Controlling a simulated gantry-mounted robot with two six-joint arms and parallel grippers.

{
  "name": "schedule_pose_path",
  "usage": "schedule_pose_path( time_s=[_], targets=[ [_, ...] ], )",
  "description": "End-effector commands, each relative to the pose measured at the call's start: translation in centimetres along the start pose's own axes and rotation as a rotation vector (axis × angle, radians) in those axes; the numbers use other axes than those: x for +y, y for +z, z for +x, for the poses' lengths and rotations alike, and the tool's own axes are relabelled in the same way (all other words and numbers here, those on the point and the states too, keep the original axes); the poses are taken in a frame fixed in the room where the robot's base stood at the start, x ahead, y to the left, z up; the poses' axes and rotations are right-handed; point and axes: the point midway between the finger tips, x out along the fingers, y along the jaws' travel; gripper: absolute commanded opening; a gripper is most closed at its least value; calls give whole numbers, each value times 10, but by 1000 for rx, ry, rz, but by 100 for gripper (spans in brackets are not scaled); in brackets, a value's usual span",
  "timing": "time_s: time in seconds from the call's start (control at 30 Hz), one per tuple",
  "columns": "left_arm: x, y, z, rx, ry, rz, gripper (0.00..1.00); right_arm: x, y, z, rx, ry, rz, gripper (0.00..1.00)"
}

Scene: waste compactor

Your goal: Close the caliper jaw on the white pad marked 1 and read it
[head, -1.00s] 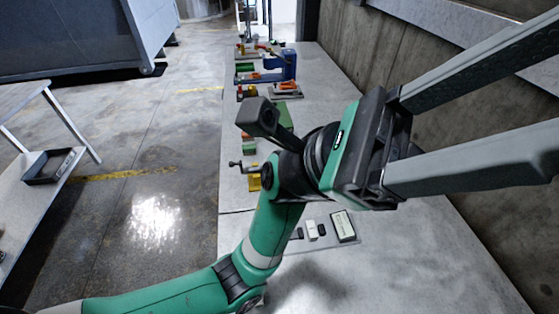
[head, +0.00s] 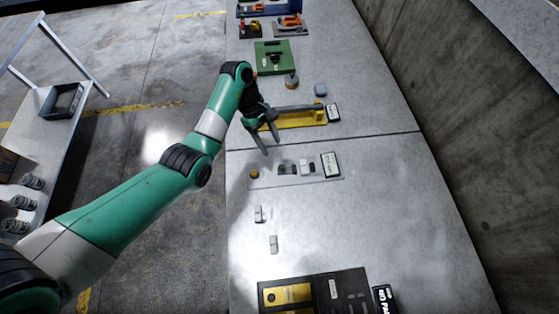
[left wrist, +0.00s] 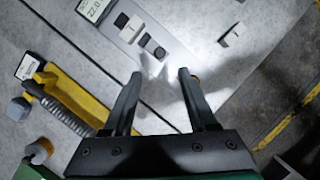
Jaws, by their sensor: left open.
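A flat grey gauge plate (head: 262,183), which I take for the caliper, lies on the bench. It carries a display (head: 331,165), dark and white blocks (head: 305,167) and a yellow-orange knob (head: 254,173). In the left wrist view the display (left wrist: 92,9) partly reads 22, beside a white block (left wrist: 131,29) and a dark block (left wrist: 151,46). Two loose pale pads, one nearer the plate (head: 259,214) and one farther (head: 273,243), lie in front; no mark 1 is legible. My left gripper (head: 270,143) is open and empty, above the bench beside the plate. My right gripper is out of view.
A yellow fixture with a grey bar (head: 300,118) stands just behind the gripper. A green block (head: 273,57) is farther back. A black and yellow case (head: 315,292) lies at the front. Bench to the right is clear up to the concrete wall (head: 430,90).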

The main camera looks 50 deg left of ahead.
Motion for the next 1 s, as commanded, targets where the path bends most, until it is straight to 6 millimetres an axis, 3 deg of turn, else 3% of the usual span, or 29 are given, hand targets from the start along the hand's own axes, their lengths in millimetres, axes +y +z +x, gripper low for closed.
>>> schedule_pose_path(
  time_s=[0.2, 0.4, 0.57, 0.8, 0.83, 1.0],
  targets=[
    [-2, 0, 51, -1, -5, 1, 58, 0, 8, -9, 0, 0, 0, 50],
    [-1, 0, 90, -1, -3, 1, 58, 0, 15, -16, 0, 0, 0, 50],
    [0, 0, 102, 0, -1, 1, 58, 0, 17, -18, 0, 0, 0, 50],
    [0, 1, 103, 0, 1, 2, 58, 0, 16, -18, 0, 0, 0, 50],
    [0, 1, 103, 0, 1, 1, 56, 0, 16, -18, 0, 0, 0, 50],
    [0, 1, 102, 0, 1, 2, 26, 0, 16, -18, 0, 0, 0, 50]
  ],
)
